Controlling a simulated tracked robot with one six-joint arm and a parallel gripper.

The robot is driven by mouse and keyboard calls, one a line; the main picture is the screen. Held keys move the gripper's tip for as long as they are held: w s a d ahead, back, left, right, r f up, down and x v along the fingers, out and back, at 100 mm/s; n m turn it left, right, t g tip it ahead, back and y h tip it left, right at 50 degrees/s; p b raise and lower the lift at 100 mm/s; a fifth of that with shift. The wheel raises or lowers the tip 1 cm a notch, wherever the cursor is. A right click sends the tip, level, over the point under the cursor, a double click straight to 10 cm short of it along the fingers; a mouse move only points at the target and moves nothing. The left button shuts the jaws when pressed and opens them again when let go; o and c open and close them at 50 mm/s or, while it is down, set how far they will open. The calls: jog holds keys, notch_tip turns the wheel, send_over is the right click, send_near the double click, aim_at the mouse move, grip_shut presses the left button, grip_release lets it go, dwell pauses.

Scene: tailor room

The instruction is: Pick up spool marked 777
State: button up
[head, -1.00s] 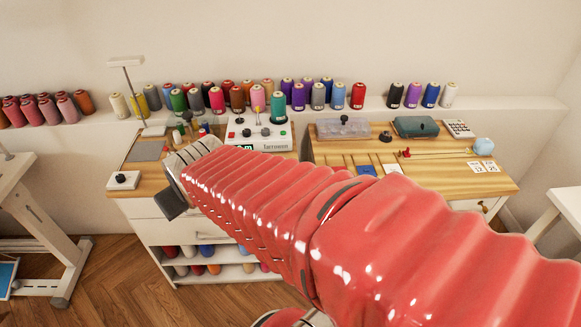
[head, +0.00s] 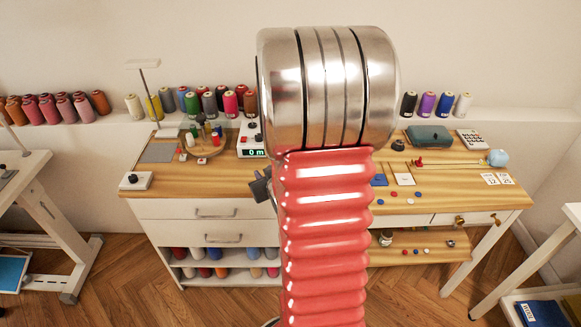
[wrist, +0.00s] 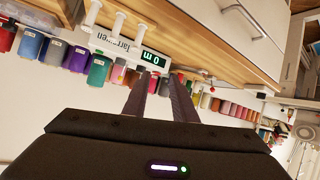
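Thread spools stand along the white ledge behind the tables; a red spool (head: 230,102), a purple spool (head: 427,104) and a blue spool (head: 445,105) are among them. Their labels are too small to read, so I cannot tell which is marked 777. In the wrist view, tilted and nearly upside down, my gripper (wrist: 160,78) has its two dark fingers apart with a gap between them and nothing held. A teal spool (wrist: 98,68) and a purple spool (wrist: 76,59) show left of the fingers.
A white winder with a green "0 m" display (head: 252,140) stands on the wooden table (head: 160,185); its display (wrist: 152,58) also shows in the wrist view.

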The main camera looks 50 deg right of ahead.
jog(key=s+d+f+m+t+h, duration=0.2)
jog(key=s+d+f+m+h, duration=0.1)
jog(key=s+d+f, duration=0.5)
jog(key=s, duration=0.2)
jog(key=shift+s+d+h, duration=0.25)
jog(key=shift+s+h, duration=0.05)
jog(key=shift+s, duration=0.1)
jog(key=shift+x, duration=4.3)
jog(key=shift+r, duration=0.1)
jog(key=shift+x, duration=2.65)
jog(key=shift+s+r, duration=0.1)
